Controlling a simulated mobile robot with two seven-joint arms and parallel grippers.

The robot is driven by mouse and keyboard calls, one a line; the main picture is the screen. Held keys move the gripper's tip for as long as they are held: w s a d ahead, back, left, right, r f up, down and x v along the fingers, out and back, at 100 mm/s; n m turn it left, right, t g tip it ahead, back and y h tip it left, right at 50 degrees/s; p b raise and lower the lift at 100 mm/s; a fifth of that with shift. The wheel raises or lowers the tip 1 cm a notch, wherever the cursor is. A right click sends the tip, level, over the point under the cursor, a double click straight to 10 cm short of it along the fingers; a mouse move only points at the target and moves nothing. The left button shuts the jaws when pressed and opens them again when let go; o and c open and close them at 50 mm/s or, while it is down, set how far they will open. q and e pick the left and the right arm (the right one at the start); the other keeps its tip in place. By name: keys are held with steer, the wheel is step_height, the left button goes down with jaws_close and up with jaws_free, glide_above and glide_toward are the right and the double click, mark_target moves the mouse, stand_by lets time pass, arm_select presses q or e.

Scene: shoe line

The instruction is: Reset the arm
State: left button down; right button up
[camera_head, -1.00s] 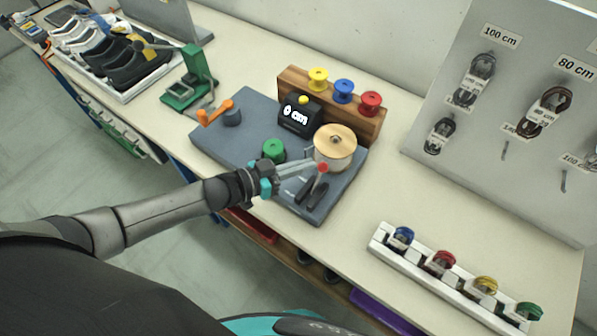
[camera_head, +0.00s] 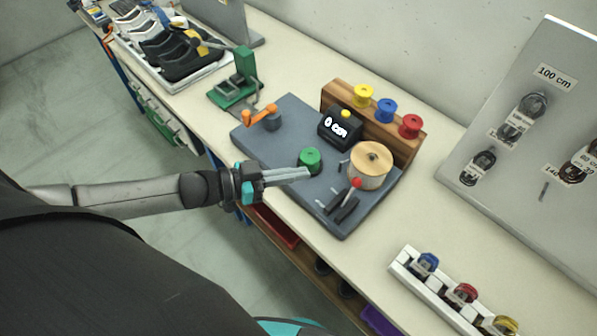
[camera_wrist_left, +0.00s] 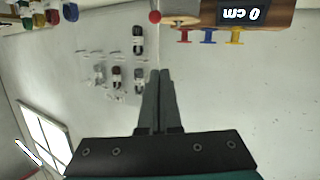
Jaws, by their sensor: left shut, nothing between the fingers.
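My left gripper (camera_head: 306,174) reaches in from the left, its fingers shut with nothing between them. It is over the front edge of the grey winding board (camera_head: 283,146), just in front of the green spool (camera_head: 310,158). I cannot tell from the head view whether it touches the spool. In the left wrist view the closed fingers (camera_wrist_left: 158,75) point at the wall, with the board's counter upside down at the top. My right gripper is not in view.
A counter (camera_head: 340,126) reading 0 cm, a wooden spool (camera_head: 371,163) and a red-tipped lever (camera_head: 356,184) stand on the board. A wooden rack (camera_head: 336,94) holds yellow, blue and red spools behind. A white lace holder (camera_head: 434,292) lies front right.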

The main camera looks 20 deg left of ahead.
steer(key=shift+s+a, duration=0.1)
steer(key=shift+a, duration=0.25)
